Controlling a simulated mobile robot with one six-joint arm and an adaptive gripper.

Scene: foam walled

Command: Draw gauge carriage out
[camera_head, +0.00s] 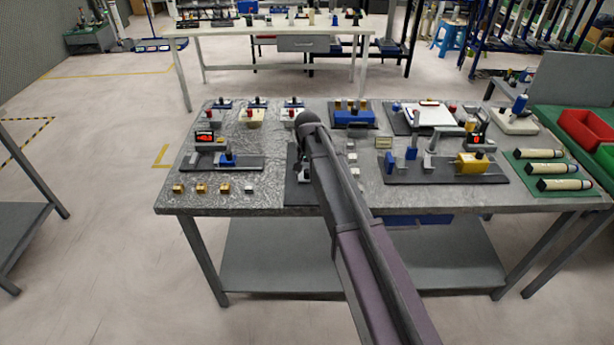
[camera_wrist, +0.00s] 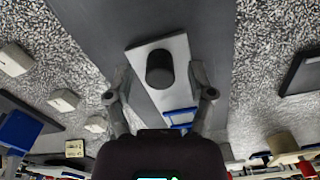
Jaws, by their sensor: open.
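A pale grey sliding block with a black round knob, which looks like the gauge carriage (camera_wrist: 180,91), lies on a dark base plate (camera_wrist: 95,30) in the wrist view. My gripper (camera_wrist: 160,70) is open, with one finger on each side of this block. The fingers look apart from the knob; whether they touch the block cannot be told. A blue part shows beside the block near the palm.
Small pale blocks (camera_wrist: 63,100) lie beside the plate. A fixture with a red display (camera_head: 205,137) stands left on the grey table (camera_head: 240,190), and one with a yellow block (camera_head: 470,162) stands right. Small brass blocks (camera_head: 200,188) lie at the front left.

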